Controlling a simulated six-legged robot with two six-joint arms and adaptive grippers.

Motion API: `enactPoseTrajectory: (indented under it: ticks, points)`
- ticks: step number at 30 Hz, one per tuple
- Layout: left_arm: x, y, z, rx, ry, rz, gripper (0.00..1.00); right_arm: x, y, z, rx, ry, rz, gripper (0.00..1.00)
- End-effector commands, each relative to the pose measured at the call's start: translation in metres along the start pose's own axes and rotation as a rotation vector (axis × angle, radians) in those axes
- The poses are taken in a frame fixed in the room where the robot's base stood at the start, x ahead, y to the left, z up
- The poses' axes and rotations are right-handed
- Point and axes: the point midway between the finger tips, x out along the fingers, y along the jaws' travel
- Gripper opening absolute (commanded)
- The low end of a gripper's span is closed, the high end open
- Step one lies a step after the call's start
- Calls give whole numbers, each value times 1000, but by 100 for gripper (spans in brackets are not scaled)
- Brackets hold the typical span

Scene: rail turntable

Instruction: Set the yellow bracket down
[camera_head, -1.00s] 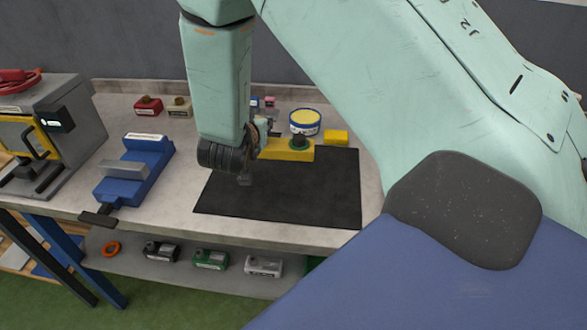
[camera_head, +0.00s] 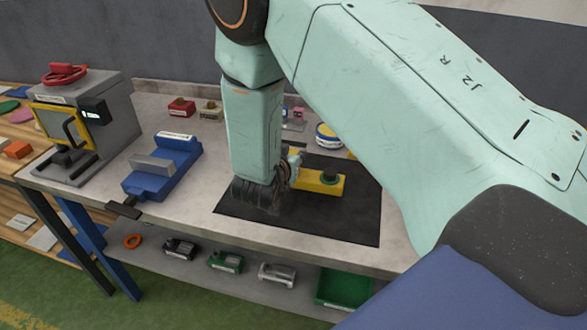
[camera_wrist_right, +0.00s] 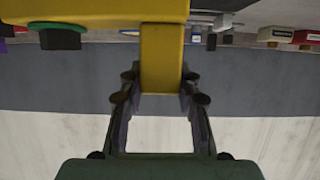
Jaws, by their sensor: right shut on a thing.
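In the right wrist view, the right gripper's fingers (camera_wrist_right: 160,84) close on a narrow arm of the bracket (camera_wrist_right: 162,60). I cannot tell whether the bracket touches the mat. My left gripper is not in view.
A blue vise (camera_head: 165,166) and a grey machine (camera_head: 100,130) stand left of the mat. The front of the mat is bare. Several tools lie on the lower shelf (camera_head: 205,273).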

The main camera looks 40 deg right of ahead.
Motion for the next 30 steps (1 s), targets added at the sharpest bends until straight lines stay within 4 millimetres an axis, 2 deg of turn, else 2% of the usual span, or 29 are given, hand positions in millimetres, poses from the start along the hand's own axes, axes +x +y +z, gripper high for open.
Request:
enactPoseTrajectory:
  ticks: [3, 8, 22, 23, 30]
  points:
    - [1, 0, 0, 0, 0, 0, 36, 7, 2, 16, -2, -1, 2, 0]
    - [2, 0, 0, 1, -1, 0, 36, 14, 2, 31, -1, 0, 1, 0]
    - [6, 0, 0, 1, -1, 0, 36, 16, 4, 37, 1, 1, 1, 0]
    - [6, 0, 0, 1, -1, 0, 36, 16, 4, 38, 0, -1, 2, 33]
    - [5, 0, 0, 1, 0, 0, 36, 16, 4, 37, 0, -2, 1, 54]
